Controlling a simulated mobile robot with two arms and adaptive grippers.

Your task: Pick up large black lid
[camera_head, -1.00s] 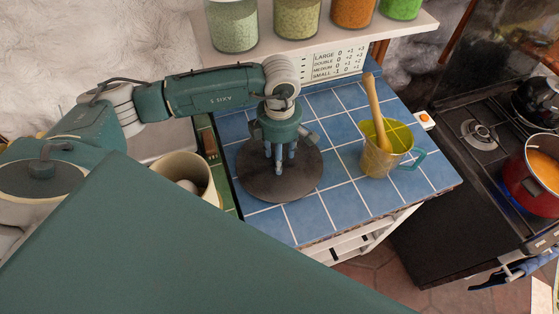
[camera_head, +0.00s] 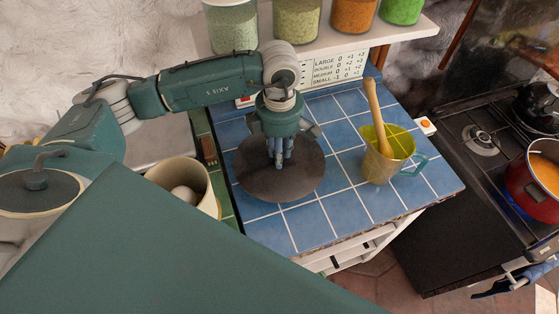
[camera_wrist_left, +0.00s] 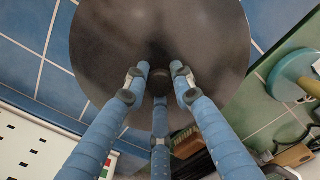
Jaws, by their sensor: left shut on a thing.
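The large black lid (camera_head: 305,178) is a dark round disc at the blue tiled counter, left of the measuring cup. My left gripper (camera_head: 279,160) is above its middle, pointing down, with its fingers drawn together on the lid's knob. In the left wrist view the blue fingers (camera_wrist_left: 158,88) close around the dark round knob (camera_wrist_left: 159,80), and the lid (camera_wrist_left: 215,40) spreads out beyond them. The lid looks level; whether there is a small gap under it is hard to tell. My right gripper is not in view.
A yellow measuring cup (camera_head: 383,168) with a wooden pestle stands right of the lid on the counter (camera_head: 340,215). A cream crock (camera_head: 205,187) stands to the left. Jars line the shelf (camera_head: 330,40) behind. A stove with a red pot (camera_head: 530,190) is at the right.

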